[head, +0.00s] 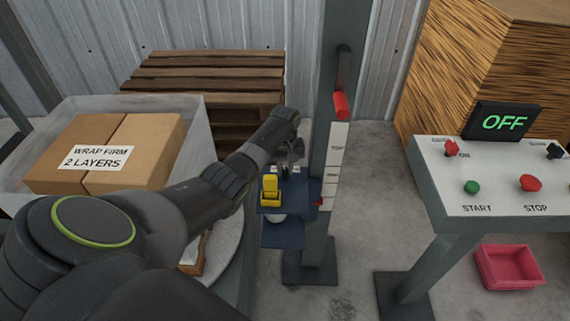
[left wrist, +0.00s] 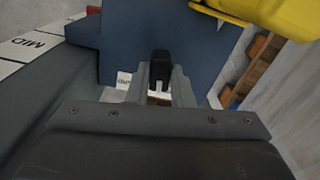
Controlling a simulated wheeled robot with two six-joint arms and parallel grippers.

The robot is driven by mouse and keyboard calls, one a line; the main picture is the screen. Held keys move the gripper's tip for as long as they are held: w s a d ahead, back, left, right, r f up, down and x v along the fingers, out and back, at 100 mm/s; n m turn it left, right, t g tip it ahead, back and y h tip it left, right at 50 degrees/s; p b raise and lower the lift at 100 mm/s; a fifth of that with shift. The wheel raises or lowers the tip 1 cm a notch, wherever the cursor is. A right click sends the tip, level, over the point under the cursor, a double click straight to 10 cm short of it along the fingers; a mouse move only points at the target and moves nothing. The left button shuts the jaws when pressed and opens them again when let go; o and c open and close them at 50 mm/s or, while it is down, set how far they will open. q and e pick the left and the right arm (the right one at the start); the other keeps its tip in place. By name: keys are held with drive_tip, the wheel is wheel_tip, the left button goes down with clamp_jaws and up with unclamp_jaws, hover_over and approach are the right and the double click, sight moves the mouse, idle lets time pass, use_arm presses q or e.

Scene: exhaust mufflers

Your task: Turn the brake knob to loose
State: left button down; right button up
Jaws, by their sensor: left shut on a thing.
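The brake knob shows as a small black block (left wrist: 160,66) between my fingertips in the left wrist view, in front of the dark blue carriage (left wrist: 115,45). My left gripper (left wrist: 160,80) is shut on it. In the head view the left gripper (head: 290,158) is at the top of the blue carriage (head: 281,236), beside the grey mast (head: 325,160). The knob is too small and covered to make out there, and I cannot read its setting. A yellow part (head: 271,188) sits on the carriage; it also shows in the left wrist view (left wrist: 275,15). My right gripper is out of view.
A red handle (head: 341,104) sticks out from the mast above a white label strip (head: 337,150). Wrapped cartons (head: 110,150) stand at the left, with a wooden pallet (head: 205,80) behind. At the right is a control panel (head: 500,180) reading OFF, with a pink bin (head: 510,267) below.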

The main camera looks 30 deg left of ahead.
sight(285, 170)
use_arm(q)
drive_tip(key=n+p, duration=0.2)
drive_tip(key=n, duration=0.1)
drive_tip(key=shift+r+p, duration=0.25)
drive_tip(key=shift+p, duration=0.1)
drive_tip(key=shift+f+n+p, duration=0.15)
drive_tip(key=shift+n+p, duration=0.7)
drive_tip(key=shift+n, duration=1.05)
drive_tip(key=c, duration=1.3)
unclamp_jaws()
wheel_tip(285, 170, up, 6)
drive_tip(key=shift+w+a+f+p, duration=0.1)
drive_tip(key=shift+f+p, duration=0.1)
drive_tip(key=shift+p, duration=0.8)
wheel_tip(285, 170, up, 12)
drive_tip(key=shift+f, duration=0.15)
